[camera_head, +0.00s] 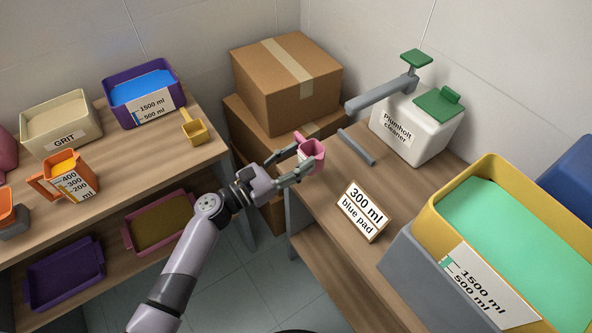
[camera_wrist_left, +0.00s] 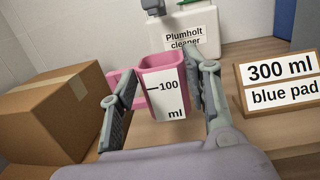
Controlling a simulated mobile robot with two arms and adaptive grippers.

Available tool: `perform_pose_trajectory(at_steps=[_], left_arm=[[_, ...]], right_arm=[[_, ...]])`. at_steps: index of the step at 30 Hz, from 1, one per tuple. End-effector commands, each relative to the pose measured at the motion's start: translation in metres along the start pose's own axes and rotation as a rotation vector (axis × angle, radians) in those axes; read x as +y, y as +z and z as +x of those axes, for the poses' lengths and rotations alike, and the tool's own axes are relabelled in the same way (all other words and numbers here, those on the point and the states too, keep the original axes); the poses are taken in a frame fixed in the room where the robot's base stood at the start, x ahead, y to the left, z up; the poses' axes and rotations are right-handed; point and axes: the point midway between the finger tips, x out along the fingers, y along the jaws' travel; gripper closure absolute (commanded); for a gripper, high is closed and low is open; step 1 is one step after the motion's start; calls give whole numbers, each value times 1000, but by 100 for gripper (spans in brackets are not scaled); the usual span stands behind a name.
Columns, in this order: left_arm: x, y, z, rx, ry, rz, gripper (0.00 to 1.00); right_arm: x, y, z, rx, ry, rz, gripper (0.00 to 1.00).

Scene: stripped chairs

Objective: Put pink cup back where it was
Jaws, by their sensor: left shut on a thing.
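The pink cup (camera_head: 318,152) is upright between the fingers of my left gripper (camera_head: 298,165), which is shut on it. In the left wrist view the cup (camera_wrist_left: 165,88) shows its handle on the left and a white "100 ml" label facing the camera, with a finger on each side. The cup is at the far left end of the right-hand table (camera_head: 325,190); I cannot tell whether its base touches the wood. My right gripper is not in view.
Cardboard boxes (camera_head: 280,95) are behind. The left shelf (camera_head: 110,178) holds several containers, including an orange jug (camera_head: 72,178).

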Motion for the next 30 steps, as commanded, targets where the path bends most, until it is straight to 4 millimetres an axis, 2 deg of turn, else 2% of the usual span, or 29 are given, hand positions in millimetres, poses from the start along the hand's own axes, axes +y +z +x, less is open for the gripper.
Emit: perform_pose_trajectory(at_steps=[3,7,16,22,23,30], left_arm=[[0,-22,-2,2,3,-6,100],[0,-37,-3,0,2,-5,100],[0,-39,-4,0,1,-2,100],[0,-46,-4,0,1,-2,100],[0,-44,-4,0,1,-2,54],[0,-44,-4,1,1,-2,38]], right_arm=[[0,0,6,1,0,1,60],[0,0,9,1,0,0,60],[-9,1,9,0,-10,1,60],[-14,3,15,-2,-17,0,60],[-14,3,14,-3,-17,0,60],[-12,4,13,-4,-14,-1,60]])
